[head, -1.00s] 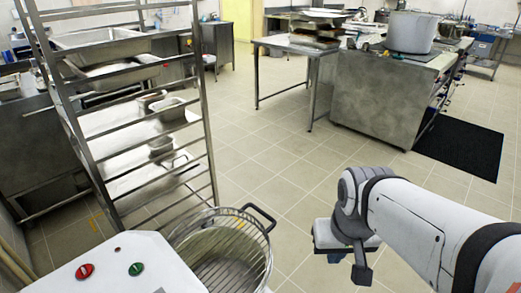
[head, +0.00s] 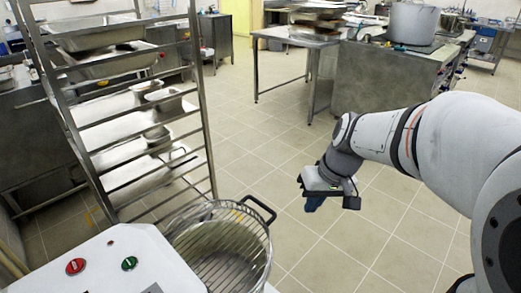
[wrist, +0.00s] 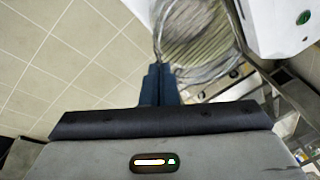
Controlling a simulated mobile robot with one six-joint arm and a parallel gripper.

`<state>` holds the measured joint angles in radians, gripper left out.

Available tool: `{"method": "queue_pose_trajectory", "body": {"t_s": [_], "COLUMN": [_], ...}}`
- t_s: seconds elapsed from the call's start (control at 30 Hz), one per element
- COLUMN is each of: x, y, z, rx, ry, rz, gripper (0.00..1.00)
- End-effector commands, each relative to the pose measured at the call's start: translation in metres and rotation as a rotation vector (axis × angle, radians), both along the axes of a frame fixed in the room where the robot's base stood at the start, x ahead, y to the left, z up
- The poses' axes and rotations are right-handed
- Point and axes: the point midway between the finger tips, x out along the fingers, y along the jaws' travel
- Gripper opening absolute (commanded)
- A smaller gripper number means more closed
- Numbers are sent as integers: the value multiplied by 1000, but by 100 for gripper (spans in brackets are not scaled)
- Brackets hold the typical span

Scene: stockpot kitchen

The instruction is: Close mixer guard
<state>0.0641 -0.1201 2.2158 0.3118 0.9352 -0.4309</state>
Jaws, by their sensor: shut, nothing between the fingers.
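The mixer guard (head: 208,238) is a round cage of thin metal bars at the bottom of the head view, beside the white mixer body (head: 130,258). A black loop handle (head: 262,207) sticks out from its far right rim. A metal bowl shows through the bars; I cannot tell exactly how far the guard stands open. My gripper (head: 313,204) points down over the floor, right of the handle and apart from it. In the wrist view its dark fingers (wrist: 160,72) are together and empty, with the guard (wrist: 190,35) beyond them.
A tall metal rack (head: 135,130) with trays stands behind the mixer on the left. A steel counter (head: 385,85) with a large pot (head: 413,22) stands at the back right. The tiled floor (head: 255,150) between them is clear.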

Motion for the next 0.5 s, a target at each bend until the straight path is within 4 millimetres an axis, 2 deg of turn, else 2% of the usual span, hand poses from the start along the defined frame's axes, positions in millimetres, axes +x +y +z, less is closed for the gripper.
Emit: {"method": "queue_pose_trajectory", "body": {"t_s": [0.03, 0.27, 0.5], "x": [20, 107, 197], "y": [4, 20, 28], "z": [-16, -55, -111], "rx": [32, 183, 326], "ry": [0, -62, -180], "rz": [26, 156, 270], "gripper": [0, 0, 0]}}
